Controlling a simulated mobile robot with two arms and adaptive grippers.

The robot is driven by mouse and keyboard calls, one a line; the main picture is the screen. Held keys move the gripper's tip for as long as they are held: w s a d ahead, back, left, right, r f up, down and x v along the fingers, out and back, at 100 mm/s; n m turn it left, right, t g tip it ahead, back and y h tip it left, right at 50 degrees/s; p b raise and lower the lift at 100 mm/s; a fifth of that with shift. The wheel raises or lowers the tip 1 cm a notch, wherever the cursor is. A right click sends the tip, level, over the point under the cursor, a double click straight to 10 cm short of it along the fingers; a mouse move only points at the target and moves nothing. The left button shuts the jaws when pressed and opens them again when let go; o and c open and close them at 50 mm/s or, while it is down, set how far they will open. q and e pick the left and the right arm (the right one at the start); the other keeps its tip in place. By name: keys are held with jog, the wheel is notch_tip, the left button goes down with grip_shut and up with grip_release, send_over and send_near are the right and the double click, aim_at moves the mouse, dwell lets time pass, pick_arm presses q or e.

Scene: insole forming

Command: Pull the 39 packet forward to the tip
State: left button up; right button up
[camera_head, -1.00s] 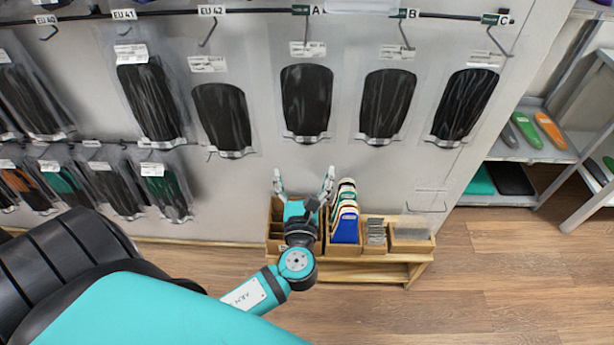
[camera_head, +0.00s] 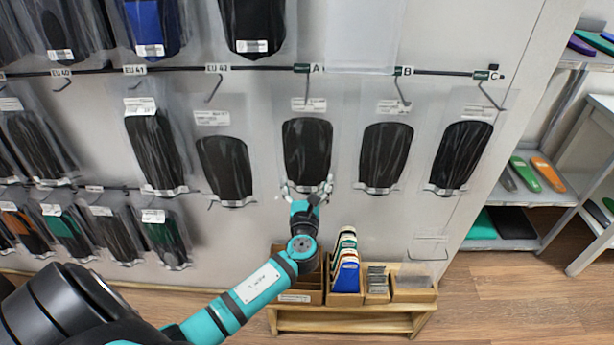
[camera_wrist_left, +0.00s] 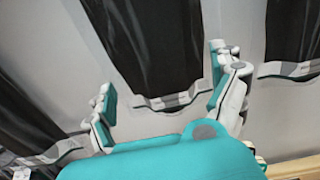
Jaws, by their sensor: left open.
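Clear packets with black insoles hang on hooks on the grey wall. The print on their labels is too small to read, so I cannot tell which is the 39 packet. My left gripper (camera_head: 306,187) is open at the lower end of the packet under the A tag (camera_head: 307,147). In the left wrist view this packet's black insole (camera_wrist_left: 153,45) and pale lower band lie between and beyond the spread fingers (camera_wrist_left: 163,85). I cannot tell whether the fingers touch the packet. My right gripper is not in view.
Similar packets hang beside it under EU 42 (camera_head: 225,165), B (camera_head: 386,155) and C (camera_head: 462,152). More hang in rows above and to the left. A wooden stand (camera_head: 345,321) with boxes and coloured pieces stands below. Shelves with insoles are at the right (camera_head: 515,225).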

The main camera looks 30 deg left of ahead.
aim_at(307, 175)
pick_arm(q)
jog(key=shift+x, duration=1.55)
jog(key=shift+d, duration=0.1)
jog(key=c, duration=1.3)
